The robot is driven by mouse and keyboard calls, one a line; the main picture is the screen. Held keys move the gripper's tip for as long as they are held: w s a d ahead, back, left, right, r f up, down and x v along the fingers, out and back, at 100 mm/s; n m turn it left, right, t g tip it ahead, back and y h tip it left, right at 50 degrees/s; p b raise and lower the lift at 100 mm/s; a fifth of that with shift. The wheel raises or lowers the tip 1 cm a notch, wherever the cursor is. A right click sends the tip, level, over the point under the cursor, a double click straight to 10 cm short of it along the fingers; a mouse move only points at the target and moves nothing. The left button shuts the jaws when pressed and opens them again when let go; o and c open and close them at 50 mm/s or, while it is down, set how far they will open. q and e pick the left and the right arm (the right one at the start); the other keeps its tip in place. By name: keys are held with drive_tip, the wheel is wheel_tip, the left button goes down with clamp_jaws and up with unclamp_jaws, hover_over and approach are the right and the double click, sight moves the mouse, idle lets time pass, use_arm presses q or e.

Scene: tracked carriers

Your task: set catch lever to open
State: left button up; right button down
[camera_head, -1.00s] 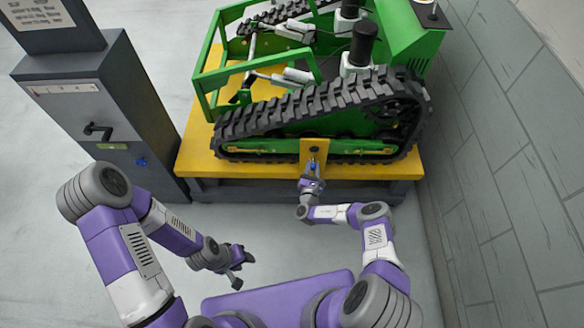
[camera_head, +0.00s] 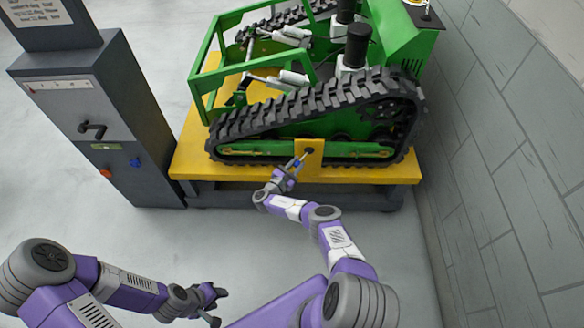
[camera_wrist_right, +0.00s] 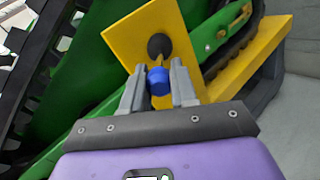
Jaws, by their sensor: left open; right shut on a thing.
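The catch lever (camera_head: 302,157) sits on a yellow plate (camera_head: 310,171) at the near side of the green tracked carrier (camera_head: 300,130). It runs from a dark round pivot down and to the left, ending in a blue knob. My right gripper (camera_head: 295,164) is shut on the lever at that blue knob. In the right wrist view, the blue knob (camera_wrist_right: 158,82) lies between the two grey fingers, with the dark pivot (camera_wrist_right: 160,47) just beyond. My left gripper (camera_head: 218,306) is open and empty, low over the floor, away from the lever.
The carrier stands on a yellow-topped platform (camera_head: 190,160). A dark grey cabinet (camera_head: 150,120) with a crank handle (camera_head: 92,130) stands at the left. A grey block wall (camera_head: 500,150) closes the right side. The floor before the platform is clear.

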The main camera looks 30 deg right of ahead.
drive_tip(key=shift+d, duration=0.1)
drive_tip(key=c, duration=0.9)
unclamp_jaws()
drive_tip(key=shift+s+a, duration=0.1)
drive_tip(key=shift+a, duration=0.3)
drive_tip(key=p+v, duration=0.1)
drive_tip(key=v, duration=0.5)
drive_tip(key=shift+s+a, duration=0.2)
drive_tip(key=shift+a, duration=0.15)
